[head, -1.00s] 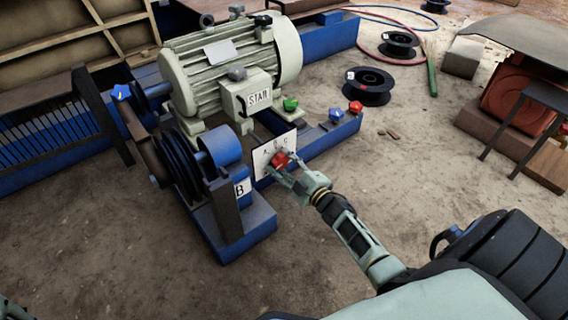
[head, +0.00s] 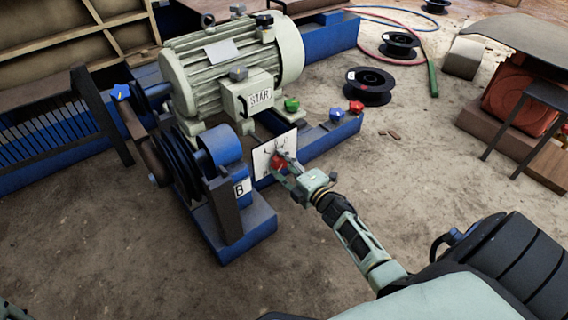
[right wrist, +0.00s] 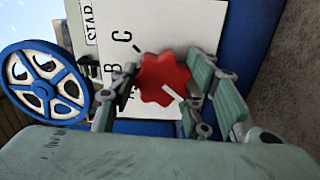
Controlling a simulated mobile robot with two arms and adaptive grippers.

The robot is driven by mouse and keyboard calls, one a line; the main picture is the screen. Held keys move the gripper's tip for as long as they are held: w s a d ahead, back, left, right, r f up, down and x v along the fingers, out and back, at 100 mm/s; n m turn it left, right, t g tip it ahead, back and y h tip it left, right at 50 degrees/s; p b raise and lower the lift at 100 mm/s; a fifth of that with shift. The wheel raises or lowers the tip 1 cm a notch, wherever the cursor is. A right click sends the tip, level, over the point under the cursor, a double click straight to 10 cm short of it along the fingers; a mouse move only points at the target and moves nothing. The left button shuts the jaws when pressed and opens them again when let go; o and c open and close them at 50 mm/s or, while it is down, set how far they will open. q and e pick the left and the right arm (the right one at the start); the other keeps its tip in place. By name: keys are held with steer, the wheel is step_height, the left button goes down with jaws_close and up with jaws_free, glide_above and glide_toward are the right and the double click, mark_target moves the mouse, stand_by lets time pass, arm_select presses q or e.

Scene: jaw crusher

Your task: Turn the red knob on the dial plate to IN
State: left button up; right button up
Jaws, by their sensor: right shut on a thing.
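The red knob (head: 278,162) is on the white dial plate (head: 262,158), which stands upright on the blue frame beside the motor. In the right wrist view the knob (right wrist: 163,78) is lobed, with a white pointer mark toward the lower right of the picture. The plate (right wrist: 190,22) shows the letters B and C sideways; other marks are partly hidden by the knob and fingers. I cannot read IN. My right gripper (head: 281,161) has its fingers on either side of the knob and is shut on it.
A motor (head: 235,70) with a STAR label stands behind the plate. Blue (head: 336,115) and red (head: 356,107) knobs sit on the frame. Open ground lies to the right, with a black spool (head: 369,87).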

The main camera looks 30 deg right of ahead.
steer(key=shift+d+r, duration=0.1)
steer(key=shift+d, duration=0.2)
steer(key=o, duration=1.1)
steer(key=shift+a, duration=0.1)
steer(key=shift+s, duration=0.1)
steer(key=shift+s, duration=0.4)
steer(key=s, duration=0.6)
steer(key=shift+s+d, duration=0.3)
